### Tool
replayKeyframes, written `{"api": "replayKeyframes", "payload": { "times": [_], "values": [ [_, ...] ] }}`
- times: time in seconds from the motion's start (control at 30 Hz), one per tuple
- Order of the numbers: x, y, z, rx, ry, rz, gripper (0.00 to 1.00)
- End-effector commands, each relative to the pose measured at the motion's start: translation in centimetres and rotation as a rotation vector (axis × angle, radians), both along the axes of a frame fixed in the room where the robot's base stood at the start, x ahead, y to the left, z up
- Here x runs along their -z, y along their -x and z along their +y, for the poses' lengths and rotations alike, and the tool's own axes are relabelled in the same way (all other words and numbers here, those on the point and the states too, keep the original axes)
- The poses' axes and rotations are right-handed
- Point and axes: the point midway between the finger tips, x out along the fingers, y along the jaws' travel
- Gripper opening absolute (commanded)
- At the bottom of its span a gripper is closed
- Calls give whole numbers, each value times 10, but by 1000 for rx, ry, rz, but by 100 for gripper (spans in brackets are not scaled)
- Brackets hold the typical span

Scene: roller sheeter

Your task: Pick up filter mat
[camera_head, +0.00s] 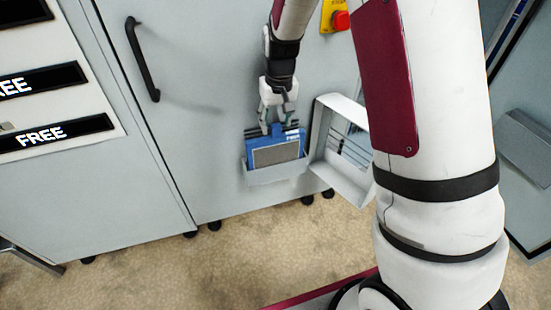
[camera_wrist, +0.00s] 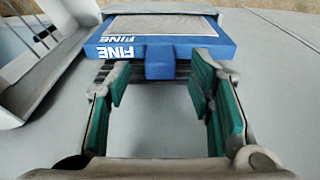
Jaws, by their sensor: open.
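The filter mat (camera_head: 277,153) has a blue frame, a grey mesh face and a blue tab on its upper edge. It stands in a grey holder (camera_head: 275,174) on the front of the cabinet. In the wrist view the mat (camera_wrist: 188,43) shows a white "FINE" label, and its tab points toward me. My gripper (camera_head: 277,127) is above the mat, pointing down. In the wrist view my gripper (camera_wrist: 160,85) is open, with its green-padded fingers on either side of the tab and visible gaps to it. The mat's lower part is hidden by the holder.
An open grey hinged frame (camera_head: 340,148) stands out just right of the holder; it also shows at the left of the wrist view (camera_wrist: 35,55). A black door handle (camera_head: 143,60) and a red button (camera_head: 341,20) are on the cabinet. The floor (camera_head: 170,270) in front is clear.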

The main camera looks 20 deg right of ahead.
Motion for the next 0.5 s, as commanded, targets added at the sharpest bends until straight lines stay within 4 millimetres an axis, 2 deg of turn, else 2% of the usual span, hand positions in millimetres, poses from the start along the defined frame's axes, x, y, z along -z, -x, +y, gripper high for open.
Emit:
{"api": "replayKeyframes", "payload": {
  "times": [0.03, 0.13, 0.4, 0.43, 0.5],
  "values": [
    [12, 0, 0, -1, 0, 2, 48],
    [25, -2, 0, 0, 1, 3, 48],
    [29, -3, 0, 1, 1, 0, 48],
    [29, -3, 0, 0, 1, 0, 46],
    [29, -3, 0, 0, 1, 0, 30]
  ]
}}
